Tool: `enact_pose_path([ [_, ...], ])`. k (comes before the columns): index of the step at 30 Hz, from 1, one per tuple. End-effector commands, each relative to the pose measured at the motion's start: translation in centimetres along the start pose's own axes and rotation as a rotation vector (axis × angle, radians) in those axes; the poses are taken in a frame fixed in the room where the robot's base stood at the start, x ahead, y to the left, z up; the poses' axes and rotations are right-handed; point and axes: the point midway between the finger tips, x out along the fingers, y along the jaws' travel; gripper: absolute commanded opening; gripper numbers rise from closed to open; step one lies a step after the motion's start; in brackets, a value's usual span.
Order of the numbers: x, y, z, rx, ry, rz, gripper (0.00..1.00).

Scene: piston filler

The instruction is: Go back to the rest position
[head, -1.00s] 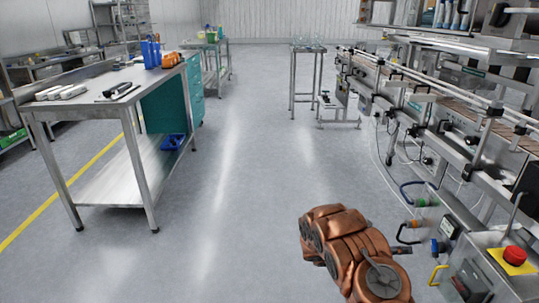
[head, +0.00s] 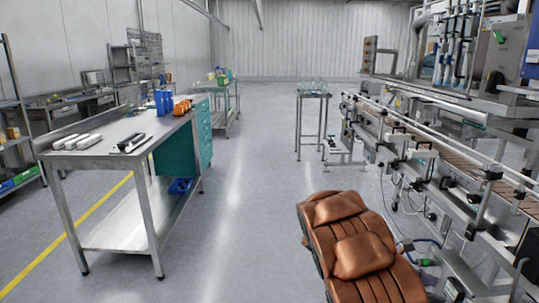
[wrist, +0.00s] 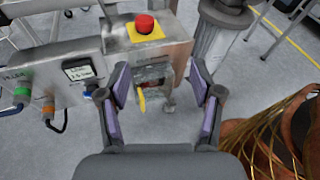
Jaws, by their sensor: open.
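My gripper (wrist: 161,100) shows in the wrist view with its two purple-padded fingers spread apart and nothing between them. Beyond the fingers is a grey machine box with a red emergency button (wrist: 145,24) on a yellow plate. A small yellow handle (wrist: 141,103) shows between the fingers, farther off. In the head view my copper-coloured arm is folded at the lower right, and the gripper is hidden.
The conveyor line (head: 440,150) runs along the right. A small steel table (head: 313,94) stands farther back. The floor (head: 235,200) between them is clear.

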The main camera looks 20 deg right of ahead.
Motion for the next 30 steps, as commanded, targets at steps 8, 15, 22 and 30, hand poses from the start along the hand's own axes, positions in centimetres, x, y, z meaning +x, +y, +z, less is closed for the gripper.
enact_pose_path([
  [8, -3.6, -6.8, 4.9, 0.23, 0.179, -0.065, 0.65],
  [15, -6.8, -12.5, 7.3, 0.408, 0.346, -0.132, 0.65],
  [22, -10.2, -17.9, 8.9, 0.557, 0.513, -0.21, 0.65],
  [30, -14.6, -24.2, 10.3, 0.694, 0.711, -0.317, 0.65],
])
